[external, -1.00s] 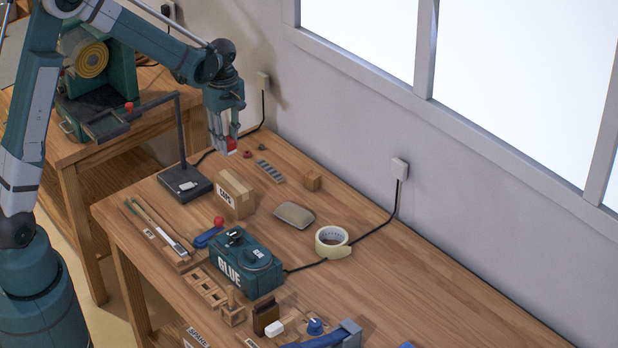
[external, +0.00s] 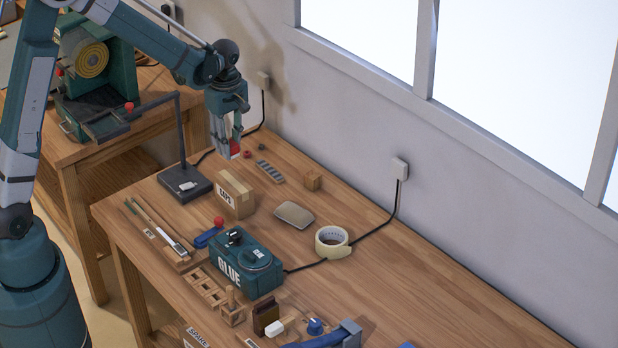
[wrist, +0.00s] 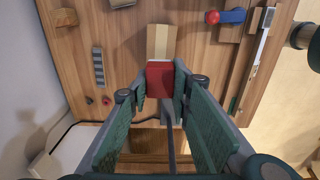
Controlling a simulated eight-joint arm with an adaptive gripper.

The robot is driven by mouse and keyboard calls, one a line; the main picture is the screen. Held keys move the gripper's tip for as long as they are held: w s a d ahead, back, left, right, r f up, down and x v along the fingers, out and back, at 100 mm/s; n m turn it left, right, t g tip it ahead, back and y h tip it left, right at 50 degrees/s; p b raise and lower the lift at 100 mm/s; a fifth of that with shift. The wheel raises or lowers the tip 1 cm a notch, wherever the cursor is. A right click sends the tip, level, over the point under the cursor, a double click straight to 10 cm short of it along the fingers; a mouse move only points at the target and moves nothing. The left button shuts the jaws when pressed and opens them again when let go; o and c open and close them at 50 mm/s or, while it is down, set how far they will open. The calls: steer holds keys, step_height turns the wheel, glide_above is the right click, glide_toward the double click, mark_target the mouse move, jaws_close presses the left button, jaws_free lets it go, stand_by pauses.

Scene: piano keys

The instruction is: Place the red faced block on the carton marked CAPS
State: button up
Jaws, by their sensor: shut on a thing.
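My gripper (external: 229,151) is shut on the red faced block (external: 234,146), which it holds in the air above the back of the bench. In the wrist view the block (wrist: 159,78) sits between the two fingertips (wrist: 160,92), its red face toward the camera. The CAPS carton (external: 236,193) is a brown box with a tape strip, standing on the bench below and slightly right of the gripper in the external view. In the wrist view the carton (wrist: 161,42) shows just beyond the block, which hides part of it. Its top looks bare.
A black stand (external: 185,183) with a tall post is left of the carton. A grey slotted strip (external: 270,171), a small wooden cube (external: 312,180) and a beige pad (external: 294,215) lie to the right. The teal GLUE box (external: 246,262) is in front.

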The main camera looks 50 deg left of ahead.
glide_above(232, 180)
steer(key=shift+d+f, duration=0.1)
steer(key=shift+f, duration=2.55)
steer(key=shift+f, duration=2.1)
steer(key=shift+f, duration=0.15)
steer(key=o, duration=0.4)
steer(key=shift+c, duration=0.2)
steer(key=o, duration=0.4)
